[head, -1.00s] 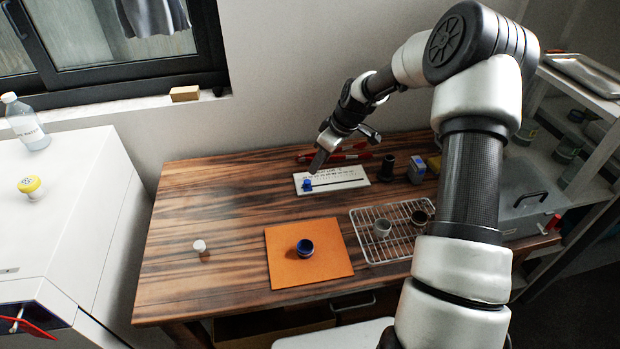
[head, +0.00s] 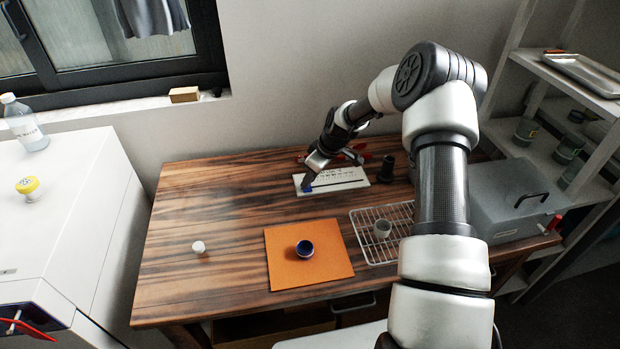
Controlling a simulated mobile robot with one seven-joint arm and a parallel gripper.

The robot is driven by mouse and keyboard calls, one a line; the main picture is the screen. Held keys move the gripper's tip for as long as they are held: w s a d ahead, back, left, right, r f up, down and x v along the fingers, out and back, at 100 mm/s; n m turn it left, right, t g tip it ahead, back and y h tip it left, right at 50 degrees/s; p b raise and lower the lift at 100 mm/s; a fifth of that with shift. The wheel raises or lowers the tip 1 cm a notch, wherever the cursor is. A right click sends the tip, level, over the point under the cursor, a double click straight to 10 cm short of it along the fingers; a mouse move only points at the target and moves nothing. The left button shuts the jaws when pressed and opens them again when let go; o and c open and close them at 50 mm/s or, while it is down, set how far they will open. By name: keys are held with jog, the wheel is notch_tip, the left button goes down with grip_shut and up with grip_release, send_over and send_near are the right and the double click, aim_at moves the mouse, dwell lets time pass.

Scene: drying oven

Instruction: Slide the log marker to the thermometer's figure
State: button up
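The log strip (head: 347,184) is a white plate with small dark print and a dark slot, lying at the back of the wooden table. Its blue marker (head: 307,187) sits at the strip's left end. My gripper (head: 312,172) points down just above the marker, partly over it. I cannot tell whether the fingers touch the marker or how far apart they are. A yellow-topped round gauge (head: 28,186), probably the thermometer, stands on the white oven at left. Its figure is too small to read.
A wire rack (head: 365,214) holds a small pale cup (head: 382,228). A black cylinder (head: 387,168) stands right of the strip. A white cap (head: 198,247) lies on the left.

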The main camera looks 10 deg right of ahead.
aim_at(319, 185)
grip_shut()
jog(key=d+b, duration=0.1)
jog(key=d, duration=0.4)
jog(key=shift+d, duration=0.1)
jog(key=o, duration=0.6)
grip_release()
jog(key=shift+r, duration=0.1)
jog(key=p+v, duration=0.1)
jog(key=v, duration=1.6)
jog(key=shift+r, duration=0.15)
